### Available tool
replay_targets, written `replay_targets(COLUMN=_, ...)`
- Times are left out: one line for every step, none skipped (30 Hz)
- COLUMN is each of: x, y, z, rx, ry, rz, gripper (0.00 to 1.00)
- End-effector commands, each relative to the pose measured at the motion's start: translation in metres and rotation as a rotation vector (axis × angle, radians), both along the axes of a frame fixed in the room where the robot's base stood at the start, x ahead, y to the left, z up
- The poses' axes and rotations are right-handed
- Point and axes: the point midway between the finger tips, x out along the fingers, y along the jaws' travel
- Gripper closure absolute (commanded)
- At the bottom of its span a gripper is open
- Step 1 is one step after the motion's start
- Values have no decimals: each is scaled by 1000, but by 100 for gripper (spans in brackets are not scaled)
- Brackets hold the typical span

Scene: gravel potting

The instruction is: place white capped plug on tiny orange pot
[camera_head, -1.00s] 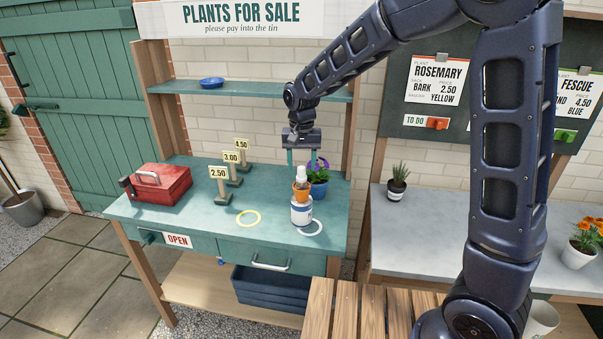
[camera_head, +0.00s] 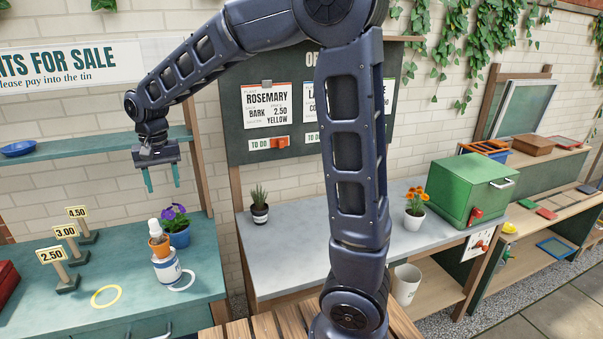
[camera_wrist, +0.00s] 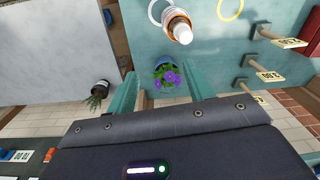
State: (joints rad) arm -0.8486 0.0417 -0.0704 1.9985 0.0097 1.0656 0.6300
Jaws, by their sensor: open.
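The white capped plug (camera_head: 154,228) stands upright at the tiny orange pot (camera_head: 158,244). The pot sits on top of a white and blue jar (camera_head: 167,268) on the green table. In the wrist view the plug's white cap (camera_wrist: 182,33) shows near the top, with the orange rim (camera_wrist: 174,14) around its lower part. I cannot tell how deep the plug sits in the pot. My gripper (camera_head: 162,178) is open and empty, above and apart from the plug. Its two green fingers point down; they also show in the wrist view (camera_wrist: 162,80).
A blue pot with purple flowers (camera_head: 176,228) stands just behind the jar. A white ring (camera_head: 182,283) and a yellow ring (camera_head: 106,296) lie on the table. Price signs (camera_head: 66,231) stand to the left. A blue saucer (camera_head: 18,149) is on the shelf.

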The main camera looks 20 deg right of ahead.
Motion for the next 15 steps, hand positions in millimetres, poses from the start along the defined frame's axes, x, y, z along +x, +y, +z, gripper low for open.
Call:
replay_targets(x=4, y=-24, z=9, rx=14, ry=-13, rz=-14, gripper=48)
replay_targets(x=5, y=-38, z=13, rx=21, ry=-20, rz=-19, gripper=48)
replay_targets(x=6, y=-56, z=19, rx=29, ry=-30, rz=-24, gripper=48)
replay_targets(x=6, y=-70, z=22, rx=34, ry=-37, rz=-27, gripper=48)
replay_targets(x=6, y=-83, z=25, rx=40, ry=-45, rz=-31, gripper=48)
replay_targets(x=5, y=-100, z=29, rx=46, ry=-55, rz=-36, gripper=48)
replay_targets(x=4, y=-113, z=33, rx=52, ry=-65, rz=-41, gripper=48)
replay_targets(x=3, y=-126, z=35, rx=56, ry=-74, rz=-44, gripper=48)
replay_targets(x=0, y=-142, z=39, rx=61, ry=-87, rz=-49, gripper=48)
replay_targets(x=-2, y=-154, z=41, rx=65, ry=-95, rz=-52, gripper=48)
replay_targets(x=-5, y=-166, z=43, rx=68, ry=-106, rz=-56, gripper=48)
replay_targets(x=-9, y=-182, z=45, rx=71, ry=-118, rz=-61, gripper=48)
replay_targets(x=-12, y=-194, z=47, rx=74, ry=-128, rz=-64, gripper=48)
replay_targets(x=-16, y=-205, z=48, rx=75, ry=-139, rz=-68, gripper=48)
replay_targets(x=-21, y=-219, z=50, rx=76, ry=-153, rz=-73, gripper=48)
